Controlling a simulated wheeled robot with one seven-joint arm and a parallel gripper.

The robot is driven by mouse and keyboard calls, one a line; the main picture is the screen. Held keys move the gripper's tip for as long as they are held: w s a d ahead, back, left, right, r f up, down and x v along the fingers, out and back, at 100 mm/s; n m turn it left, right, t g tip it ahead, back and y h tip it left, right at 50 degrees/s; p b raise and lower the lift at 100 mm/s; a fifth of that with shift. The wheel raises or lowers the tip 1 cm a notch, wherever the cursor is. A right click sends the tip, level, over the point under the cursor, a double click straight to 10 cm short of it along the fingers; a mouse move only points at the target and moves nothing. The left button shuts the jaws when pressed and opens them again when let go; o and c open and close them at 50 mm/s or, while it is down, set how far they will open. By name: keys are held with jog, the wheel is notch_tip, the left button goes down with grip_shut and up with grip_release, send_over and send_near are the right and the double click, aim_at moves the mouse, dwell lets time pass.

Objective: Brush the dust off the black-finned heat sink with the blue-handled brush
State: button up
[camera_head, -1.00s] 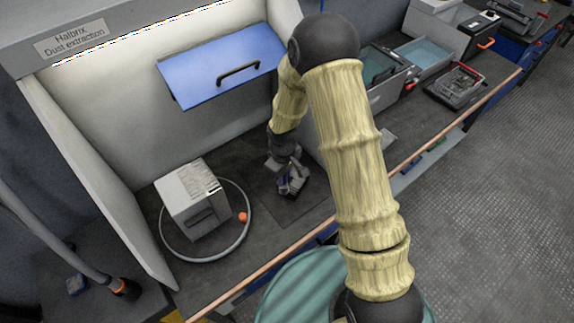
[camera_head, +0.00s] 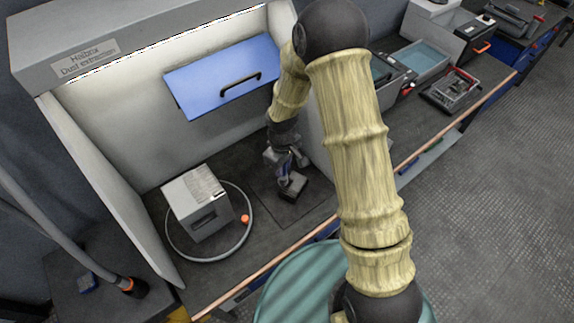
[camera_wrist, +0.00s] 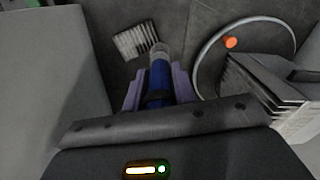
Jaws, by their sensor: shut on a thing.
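My gripper (camera_wrist: 158,90) is shut on the blue-handled brush (camera_wrist: 157,76), its purple fingers on both sides of the handle in the wrist view. The brush's grey ferrule end points away from me. The heat sink (camera_wrist: 135,40) lies just left of the brush tip there, its fins showing pale grey stripes. In the head view the heat sink (camera_head: 292,188) is a small black block on the dark mat, and my gripper (camera_head: 283,163) is just above and behind it. I cannot tell whether the bristles touch it.
A grey box with a vented top (camera_head: 197,205) stands to the left, ringed by a grey hose (camera_head: 190,258) with an orange knob (camera_head: 245,218). A blue panel with a black handle (camera_head: 225,78) is at the back. The cabinet's left wall (camera_head: 110,180) bounds the space.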

jog(key=shift+d, duration=0.2)
jog(key=shift+d+f+b, duration=0.3)
jog(key=shift+b, duration=0.6)
jog(key=shift+s+d+b, duration=0.2)
jog(key=shift+b, duration=0.1)
jog(key=shift+s+r, duration=0.15)
jog(key=shift+r, duration=0.05)
